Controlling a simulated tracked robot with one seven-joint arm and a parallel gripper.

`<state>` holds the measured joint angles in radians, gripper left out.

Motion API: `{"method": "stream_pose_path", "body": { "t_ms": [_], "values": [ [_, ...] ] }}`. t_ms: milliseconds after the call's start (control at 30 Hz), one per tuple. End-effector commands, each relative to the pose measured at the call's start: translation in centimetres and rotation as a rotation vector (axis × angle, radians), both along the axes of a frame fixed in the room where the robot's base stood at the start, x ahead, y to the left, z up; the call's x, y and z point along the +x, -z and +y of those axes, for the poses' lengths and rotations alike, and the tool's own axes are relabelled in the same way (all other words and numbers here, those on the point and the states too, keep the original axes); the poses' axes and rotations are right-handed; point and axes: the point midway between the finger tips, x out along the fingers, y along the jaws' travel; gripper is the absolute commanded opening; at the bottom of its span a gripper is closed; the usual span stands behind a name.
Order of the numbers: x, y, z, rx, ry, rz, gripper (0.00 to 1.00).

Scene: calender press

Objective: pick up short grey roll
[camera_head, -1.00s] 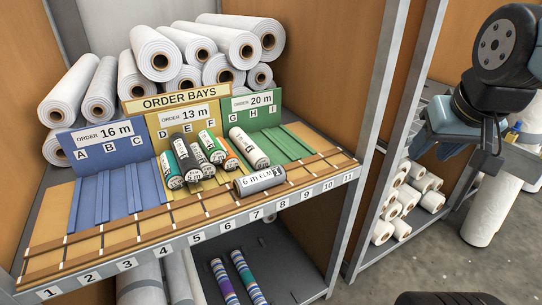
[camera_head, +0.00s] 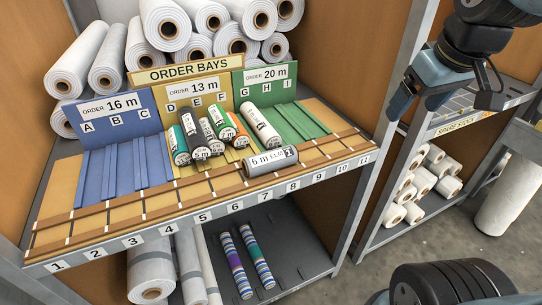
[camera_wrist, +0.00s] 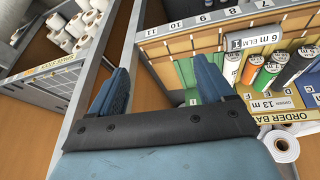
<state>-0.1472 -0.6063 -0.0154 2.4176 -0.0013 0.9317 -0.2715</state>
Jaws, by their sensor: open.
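A grey roll labelled "6 m ELM" (camera_head: 271,162) lies on its side on the front strip of the shelf, above numbers 7 and 8. It also shows in the wrist view (camera_wrist: 256,41), at the upper right. My gripper (camera_head: 443,104) is at the upper right, right of the shelf post and well apart from the rolls. In the wrist view its two blue fingers (camera_wrist: 163,75) are spread with nothing between them.
The order bays are a blue panel (camera_head: 109,118), a yellow one (camera_head: 190,92) and a green one (camera_head: 266,82). A metal post (camera_head: 399,90) stands between my gripper and the bays. A spare stock rack (camera_head: 462,125) is at right. Large white rolls (camera_head: 165,25) are stacked behind.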

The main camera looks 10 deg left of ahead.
Motion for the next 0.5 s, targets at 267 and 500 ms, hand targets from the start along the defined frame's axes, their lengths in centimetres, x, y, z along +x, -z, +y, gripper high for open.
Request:
{"method": "stream_pose_path", "body": {
  "t_ms": [267,500],
  "values": [
    [4.9,0.9,7.7,-0.155,-0.582,0.108,0.85],
    [7.3,3.0,16.0,-0.270,-1.091,0.178,0.85]
  ]
}}
